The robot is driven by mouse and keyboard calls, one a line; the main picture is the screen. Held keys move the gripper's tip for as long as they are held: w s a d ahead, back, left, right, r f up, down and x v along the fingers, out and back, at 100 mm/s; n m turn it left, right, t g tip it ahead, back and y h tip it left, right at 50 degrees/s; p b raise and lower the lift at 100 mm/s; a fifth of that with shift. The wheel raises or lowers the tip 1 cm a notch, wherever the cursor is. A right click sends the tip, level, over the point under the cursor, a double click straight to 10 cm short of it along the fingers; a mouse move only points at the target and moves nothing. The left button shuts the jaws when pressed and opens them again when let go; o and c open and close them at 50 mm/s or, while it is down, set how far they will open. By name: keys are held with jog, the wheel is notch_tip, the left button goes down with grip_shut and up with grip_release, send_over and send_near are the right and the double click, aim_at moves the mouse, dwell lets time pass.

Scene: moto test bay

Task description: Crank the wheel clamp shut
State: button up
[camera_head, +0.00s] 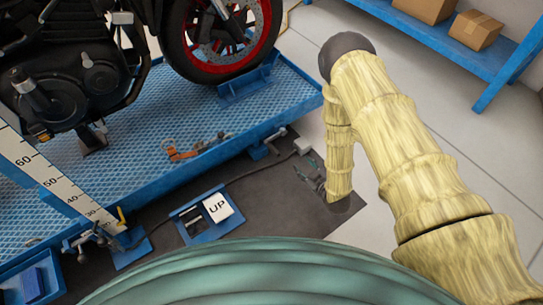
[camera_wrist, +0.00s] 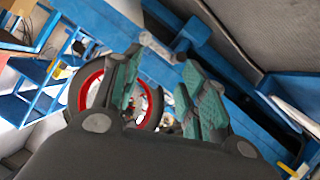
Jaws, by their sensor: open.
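The wheel clamp (camera_head: 245,88) is a blue bracket at the foot of the motorcycle's red-rimmed wheel (camera_head: 218,35), on the lift. A small blue fitting with a grey bar, seemingly the crank (camera_head: 268,146), sits on the lift's near side edge. My gripper (camera_head: 308,174) is low beside the lift, to the right of and apart from that fitting in the head view. In the wrist view its teal-padded fingers (camera_wrist: 162,65) are spread and empty. A pale grey bar (camera_wrist: 156,45) shows beyond the fingertips; I cannot tell whether it is the crank.
The blue lift platform (camera_head: 110,180) carries the motorcycle and an orange-and-grey tool (camera_head: 185,152). An UP pedal (camera_head: 217,207) and a cabled grey box (camera_head: 303,146) are on the dark mat. A blue shelf (camera_head: 430,38) holds cartons at upper right. Pale floor beyond my arm is clear.

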aim_at(267, 142)
jog(key=w+a+f+n+y+b, duration=0.1)
jog(key=w+a+f+b, duration=0.1)
jog(key=w+a+b, duration=0.2)
jog(key=w+a+f+n+t+y+b, duration=0.1)
jog(key=w+a+f+n+y+b, duration=0.1)
jog(key=w+a+b, duration=0.3)
jog(key=w+a+f+n+t+y+b, duration=0.1)
jog(key=w+a+f+b, duration=0.1)
jog(key=w+a+b, duration=0.2)
jog(key=shift+w+a+f+y+b, duration=0.15)
jog(key=shift+w+f+y+b, duration=0.05)
jog(key=shift+w+b, duration=0.3)
jog(key=shift+w+a+f+y+b, duration=0.1)
jog(key=shift+w+f+y+b, duration=0.1)
jog(key=shift+w+b, duration=0.2)
grip_shut()
jog(key=shift+d, duration=0.15)
jog(key=shift+r, duration=0.1)
